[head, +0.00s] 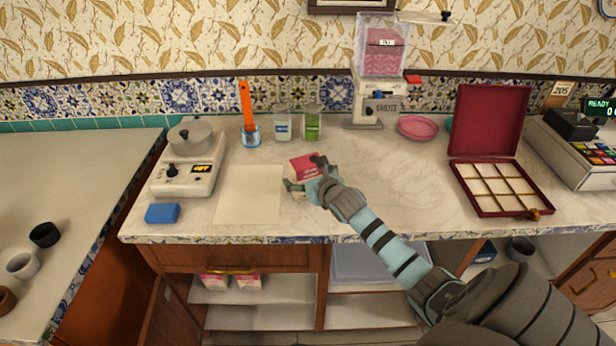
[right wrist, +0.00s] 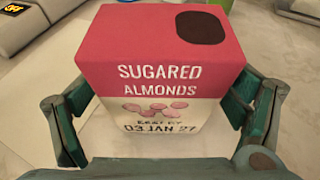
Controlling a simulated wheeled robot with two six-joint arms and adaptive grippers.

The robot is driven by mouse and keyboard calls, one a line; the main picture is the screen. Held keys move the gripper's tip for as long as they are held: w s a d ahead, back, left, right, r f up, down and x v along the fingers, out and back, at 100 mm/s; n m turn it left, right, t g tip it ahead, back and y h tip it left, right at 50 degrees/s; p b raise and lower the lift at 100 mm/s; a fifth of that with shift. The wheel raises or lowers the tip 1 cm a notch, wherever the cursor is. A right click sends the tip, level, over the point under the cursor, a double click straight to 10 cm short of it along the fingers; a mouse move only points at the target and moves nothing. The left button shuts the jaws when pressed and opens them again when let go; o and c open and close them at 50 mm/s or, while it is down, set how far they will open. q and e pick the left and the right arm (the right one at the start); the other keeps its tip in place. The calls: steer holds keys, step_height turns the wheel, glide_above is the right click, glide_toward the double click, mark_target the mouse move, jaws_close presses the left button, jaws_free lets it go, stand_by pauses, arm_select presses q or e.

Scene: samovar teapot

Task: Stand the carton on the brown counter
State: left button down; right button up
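The carton (head: 304,166) is pink above and cream below, and its label reads "Sugared Almonds" in the right wrist view (right wrist: 160,75). My right gripper (head: 309,184) is at the carton over the middle of the marble-topped counter (head: 400,205). In the right wrist view its green fingers (right wrist: 160,108) lie against both sides of the carton and look shut on it. The carton's underside is hidden, so I cannot tell whether it touches the counter. This counter has a brown wooden front (head: 235,258). Another counter (head: 70,185), pale-topped with a brown side, stands at the left. My left gripper is not in view.
A paper sheet (head: 249,195), blue block (head: 162,213) and scale (head: 188,172) are left of the carton. Jars (head: 283,125) stand behind it. A red compartment box (head: 502,185) is open at right. Small cups (head: 45,235) stand on the left counter, whose back is clear.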

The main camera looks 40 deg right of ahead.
steer(key=shift+r, duration=0.2)
steer(key=p+v, duration=0.3)
steer(key=v, duration=0.9)
